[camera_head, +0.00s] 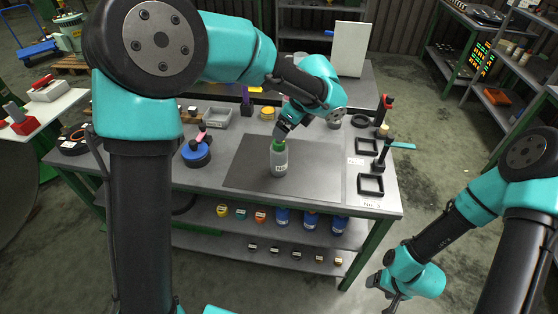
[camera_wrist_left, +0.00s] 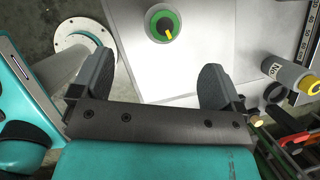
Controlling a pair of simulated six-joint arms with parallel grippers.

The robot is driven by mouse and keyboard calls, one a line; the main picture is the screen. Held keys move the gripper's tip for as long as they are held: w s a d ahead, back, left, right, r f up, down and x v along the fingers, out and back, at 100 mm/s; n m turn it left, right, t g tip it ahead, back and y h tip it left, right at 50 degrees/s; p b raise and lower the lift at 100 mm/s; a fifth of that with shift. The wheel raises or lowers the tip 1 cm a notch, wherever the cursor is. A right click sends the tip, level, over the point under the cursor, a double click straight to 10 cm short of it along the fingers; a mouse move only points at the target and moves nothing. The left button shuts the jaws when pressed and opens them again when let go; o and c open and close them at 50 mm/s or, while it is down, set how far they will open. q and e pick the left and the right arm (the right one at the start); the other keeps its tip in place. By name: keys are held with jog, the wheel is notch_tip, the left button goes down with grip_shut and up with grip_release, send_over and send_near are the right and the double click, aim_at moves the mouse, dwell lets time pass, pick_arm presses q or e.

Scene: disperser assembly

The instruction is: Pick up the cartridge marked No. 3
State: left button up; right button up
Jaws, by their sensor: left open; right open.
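A grey bottle-shaped container with a green cap (camera_head: 279,160) stands upright on the dark mat in the head view; its label is too small to read. My right gripper (camera_head: 391,296) is open, away from the table at lower right.
The dark mat (camera_head: 240,178) covers the table's middle. Black square frames (camera_head: 370,185) and a black stand (camera_head: 381,155) are at its right. A blue round object (camera_head: 196,153) and a grey bin (camera_head: 215,117) are left. Blue cylinders (camera_head: 311,220) stand on the shelf below.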

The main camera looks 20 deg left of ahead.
aim_at(277, 146)
pick_arm(q)
jog(key=x, duration=0.7)
jog(key=shift+w+x, duration=0.15)
jog(key=shift+x, duration=1.15)
jog(key=shift+w+x, duration=0.15)
jog(key=shift+x, duration=1.15)
jog(key=shift+d, duration=0.15)
jog(key=shift+r, duration=0.1)
grip_shut()
